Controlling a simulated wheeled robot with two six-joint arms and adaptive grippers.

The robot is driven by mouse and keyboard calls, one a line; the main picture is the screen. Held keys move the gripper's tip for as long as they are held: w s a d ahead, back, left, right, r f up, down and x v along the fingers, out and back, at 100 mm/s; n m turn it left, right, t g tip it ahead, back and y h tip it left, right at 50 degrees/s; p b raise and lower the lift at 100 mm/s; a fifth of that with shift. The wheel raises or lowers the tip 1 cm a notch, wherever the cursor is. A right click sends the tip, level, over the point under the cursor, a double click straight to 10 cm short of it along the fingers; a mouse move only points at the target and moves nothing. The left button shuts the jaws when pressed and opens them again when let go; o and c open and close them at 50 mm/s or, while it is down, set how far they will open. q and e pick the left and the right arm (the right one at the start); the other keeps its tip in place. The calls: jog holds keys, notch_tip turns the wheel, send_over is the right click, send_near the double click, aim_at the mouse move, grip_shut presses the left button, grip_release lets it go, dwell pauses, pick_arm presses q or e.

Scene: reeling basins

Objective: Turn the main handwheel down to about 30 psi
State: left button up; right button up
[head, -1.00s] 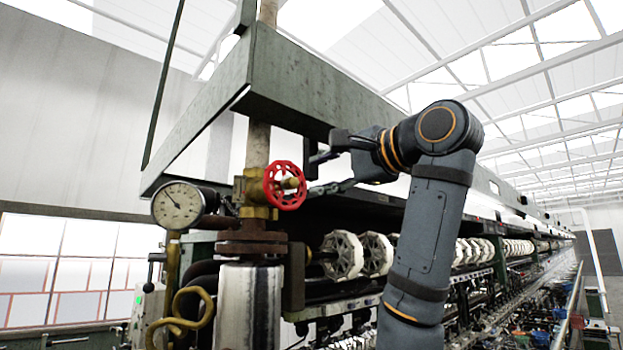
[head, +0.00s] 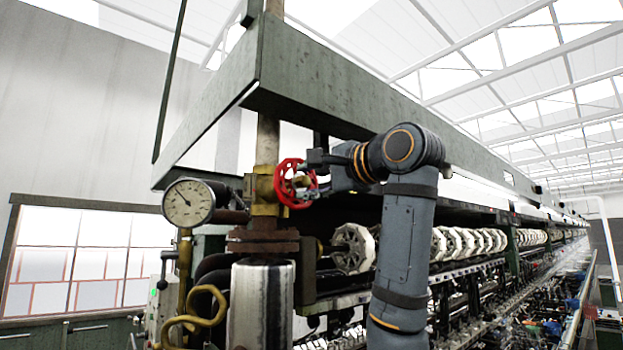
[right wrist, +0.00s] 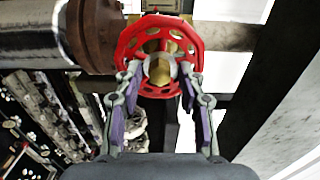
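The red handwheel (head: 283,187) sits on a brass valve (head: 263,188) on the upright pipe. It also shows in the right wrist view (right wrist: 130,42), with a brass hub. A round white pressure gauge (head: 184,204) is left of the valve; its dark needle points up and left, and its figures are too small to read. My right gripper (head: 310,175) is at the wheel's front. In the right wrist view its fingers (right wrist: 159,84) are spread, one on each side of the hub, overlapping the rim; contact is unclear. My left gripper is out of view.
A green beam (head: 330,85) runs above the valve. A shiny metal cylinder (head: 261,300) stands below it, with a curved brass pipe (head: 205,300) at its left.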

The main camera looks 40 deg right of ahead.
grip_shut()
jog(key=shift+s+f+m+b, duration=0.1)
jog(key=shift+m+b, duration=0.2)
jog(key=shift+b, duration=0.05)
jog(key=m+b, duration=0.2)
jog(key=m, duration=0.1)
jog(key=shift+f+m, duration=0.1)
jog(key=shift+m, duration=0.3)
jog(key=shift+m+b, duration=0.4)
jog(key=shift+m, duration=0.4)
jog(key=shift+r+m, duration=0.25)
jog(key=shift+m, duration=0.25)
grip_release()
jog(key=shift+o, duration=1)
jog(key=shift+w, duration=0.3)
